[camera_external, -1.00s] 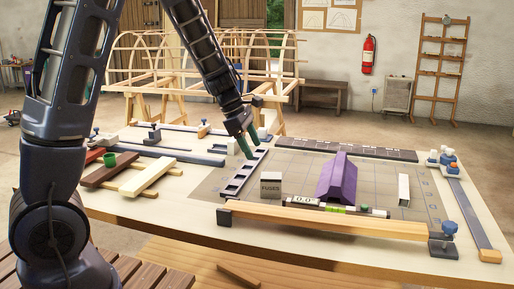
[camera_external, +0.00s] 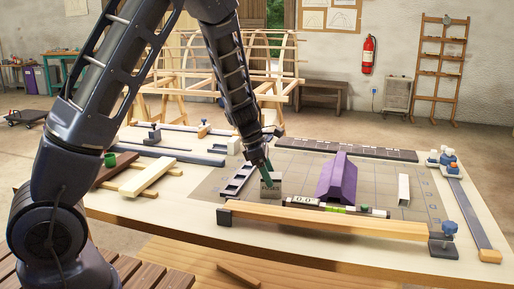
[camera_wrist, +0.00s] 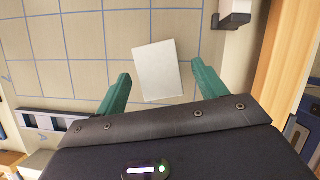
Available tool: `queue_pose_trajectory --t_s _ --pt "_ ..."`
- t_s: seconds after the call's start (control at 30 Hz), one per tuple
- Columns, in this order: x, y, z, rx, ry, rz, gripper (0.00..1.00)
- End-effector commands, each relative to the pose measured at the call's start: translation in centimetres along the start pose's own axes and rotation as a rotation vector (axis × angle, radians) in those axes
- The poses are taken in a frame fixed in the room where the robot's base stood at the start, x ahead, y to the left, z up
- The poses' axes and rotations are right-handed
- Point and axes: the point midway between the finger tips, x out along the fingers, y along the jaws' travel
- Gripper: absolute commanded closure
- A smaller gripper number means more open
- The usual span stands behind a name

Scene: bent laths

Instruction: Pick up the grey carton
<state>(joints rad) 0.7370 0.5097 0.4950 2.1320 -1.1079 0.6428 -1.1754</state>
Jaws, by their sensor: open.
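The grey carton (camera_external: 271,190) stands upright on the gridded mat, with dark lettering on its front. My gripper (camera_external: 267,169) is at the carton's top, its green fingers pointing down, and a finger covers part of the carton's upper front. In the wrist view the carton's pale top (camera_wrist: 158,70) lies between the two open green fingers (camera_wrist: 161,85).
A purple ridged block (camera_external: 338,178) stands to the carton's right, with a white box (camera_external: 403,188) beyond it. A spirit level (camera_external: 335,207) and a clamped wooden beam (camera_external: 325,222) lie in front. A dark slotted rail (camera_external: 238,180) lies close on the left.

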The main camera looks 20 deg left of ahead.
Motion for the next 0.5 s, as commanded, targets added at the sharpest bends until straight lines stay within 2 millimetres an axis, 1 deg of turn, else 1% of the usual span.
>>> queue_pose_trajectory --t_s 0.3,0.4,0.5 --pt "3.5 0.0 -0.2 0.001 0.002 -0.002 0.29" --pt "4.4 0.1 -0.2 0.001 0.001 -0.001 0.29" --pt "4.9 0.1 -0.2 0.002 0.001 0.000 0.29"
